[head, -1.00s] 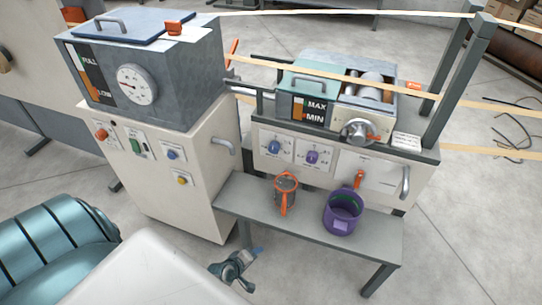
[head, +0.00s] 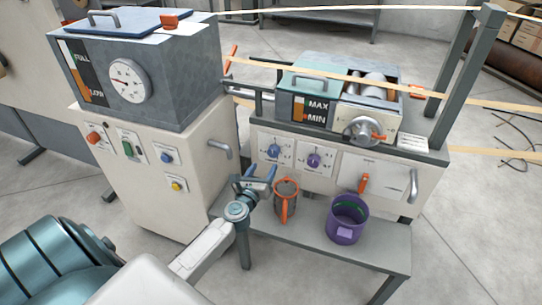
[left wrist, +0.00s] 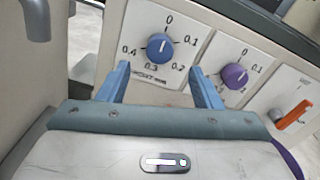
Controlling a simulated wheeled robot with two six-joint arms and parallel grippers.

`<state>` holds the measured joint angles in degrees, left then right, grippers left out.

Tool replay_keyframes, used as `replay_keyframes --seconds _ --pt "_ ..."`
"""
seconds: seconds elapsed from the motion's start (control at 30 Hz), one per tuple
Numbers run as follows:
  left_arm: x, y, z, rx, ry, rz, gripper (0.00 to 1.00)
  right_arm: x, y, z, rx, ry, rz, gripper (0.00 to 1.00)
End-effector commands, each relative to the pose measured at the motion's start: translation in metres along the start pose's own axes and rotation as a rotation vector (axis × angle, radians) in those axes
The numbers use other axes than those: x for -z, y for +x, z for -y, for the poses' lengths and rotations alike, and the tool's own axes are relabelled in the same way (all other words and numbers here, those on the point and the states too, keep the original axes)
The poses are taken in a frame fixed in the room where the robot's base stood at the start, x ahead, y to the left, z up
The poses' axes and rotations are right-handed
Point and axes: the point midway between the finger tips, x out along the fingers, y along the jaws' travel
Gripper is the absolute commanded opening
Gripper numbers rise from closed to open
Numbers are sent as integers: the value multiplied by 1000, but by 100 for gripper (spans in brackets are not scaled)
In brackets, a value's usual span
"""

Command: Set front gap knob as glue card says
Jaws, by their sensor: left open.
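A blue knob (head: 274,151) and a purple knob (head: 314,160) sit on white dial plates on the front of the right-hand machine. In the left wrist view the blue knob (left wrist: 160,47) has a scale from 0 to 0.4, its pale mark roughly up towards 0. The purple knob (left wrist: 234,76) is to its right. The plate names are too small to read. A small white card (head: 413,142) with unreadable print is at the machine's right edge. My left gripper (head: 261,172) is open and empty, in front of and below the blue knob, its fingers (left wrist: 160,76) apart. My right gripper is out of view.
An orange lever (head: 363,183) and a grey handle (head: 412,187) are to the right. A tank cabinet (head: 160,185) stands left.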

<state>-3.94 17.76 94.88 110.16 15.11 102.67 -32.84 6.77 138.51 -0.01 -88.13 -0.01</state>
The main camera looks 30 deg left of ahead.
Motion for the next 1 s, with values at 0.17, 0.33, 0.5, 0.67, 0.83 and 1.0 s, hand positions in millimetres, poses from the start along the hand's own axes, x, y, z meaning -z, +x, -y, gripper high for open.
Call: replay_keyframes --seconds 0.17,0.33,0.5,0.67,0.83,1.0 --pt "0 36 0 0 1 2 59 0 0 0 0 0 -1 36" --pt "1 63 0 1 2 1 59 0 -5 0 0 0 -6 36" --pt "1 79 0 0 3 -1 59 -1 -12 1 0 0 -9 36" --pt "1 83 0 1 3 -1 59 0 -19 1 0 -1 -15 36" --pt "1 83 0 2 4 -1 59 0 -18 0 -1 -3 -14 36" --pt "1 82 0 1 4 -1 31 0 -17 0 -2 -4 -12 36"
